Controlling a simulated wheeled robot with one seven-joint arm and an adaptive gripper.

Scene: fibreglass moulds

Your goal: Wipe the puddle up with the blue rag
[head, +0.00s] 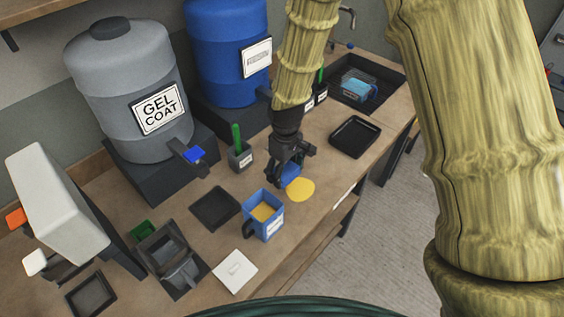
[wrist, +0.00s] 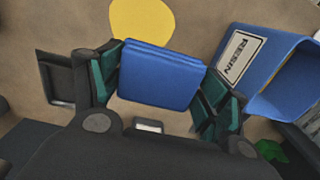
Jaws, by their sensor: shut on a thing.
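My gripper (head: 287,172) is shut on the blue rag (head: 292,175), a folded pad that shows between the two fingers in the wrist view (wrist: 160,75). The puddle (head: 301,189) is a yellow patch on the bench, just in front of and beside the rag in the head view. In the wrist view the puddle (wrist: 142,22) lies just beyond the rag's far edge, partly cut by the frame. Whether the rag touches the bench or the puddle I cannot tell.
A blue resin jug (head: 262,218) with yellow contents stands close to the puddle. A black tray (head: 355,136) lies to the right, and a dark mat (head: 215,208) to the left. A grey gel coat drum (head: 125,90) and a blue drum (head: 222,50) stand behind. The bench front edge is near.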

